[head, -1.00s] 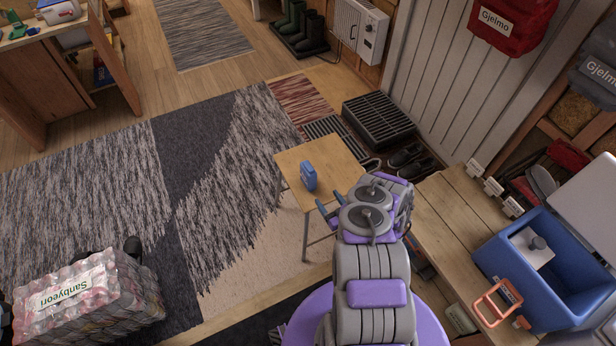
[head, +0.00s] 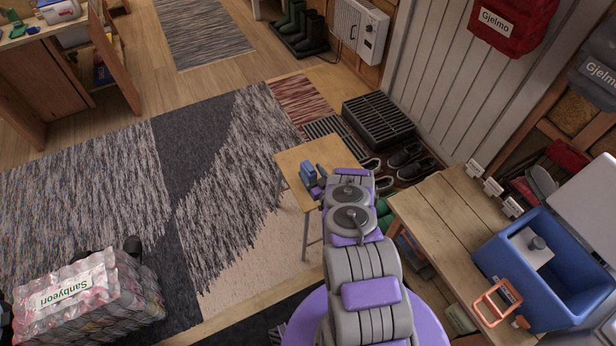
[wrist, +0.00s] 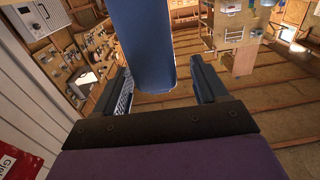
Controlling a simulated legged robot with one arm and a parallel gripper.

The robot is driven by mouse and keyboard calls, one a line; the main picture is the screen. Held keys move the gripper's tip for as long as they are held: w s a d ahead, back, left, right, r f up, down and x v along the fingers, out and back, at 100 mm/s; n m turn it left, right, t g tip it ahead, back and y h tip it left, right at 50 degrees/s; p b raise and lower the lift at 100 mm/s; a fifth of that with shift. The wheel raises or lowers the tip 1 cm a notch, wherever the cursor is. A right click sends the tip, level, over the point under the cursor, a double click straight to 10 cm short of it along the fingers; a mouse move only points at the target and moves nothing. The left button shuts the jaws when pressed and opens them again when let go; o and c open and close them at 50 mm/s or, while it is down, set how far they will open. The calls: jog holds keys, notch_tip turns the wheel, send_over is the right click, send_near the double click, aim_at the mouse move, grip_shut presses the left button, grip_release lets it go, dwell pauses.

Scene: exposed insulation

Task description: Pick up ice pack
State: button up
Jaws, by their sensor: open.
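The blue ice pack (head: 308,171) stands upright on a small wooden table (head: 331,153) in the head view. In the wrist view the ice pack (wrist: 143,45) is large and close, reaching in between my two open fingers from the top edge. My gripper (wrist: 158,82) is open, with a gap on each side of the pack; the left gap looks narrower. In the head view my gripper (head: 318,182) is at the near right side of the pack, partly hidden by my own arm. I cannot see the pack's full base.
A wooden bench (head: 450,215) with an open blue cooler (head: 545,275) stands on the right. Shoes (head: 405,155) and a black grate (head: 378,122) lie beyond the table. A wrapped bottle pack (head: 90,300) sits at lower left. The rug left of the table is clear.

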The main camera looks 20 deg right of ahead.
aim_at(309, 168)
jog(key=shift+w+d+f, duration=0.15)
jog(key=shift+w, duration=1.45)
jog(key=shift+c, duration=0.7)
grip_shut()
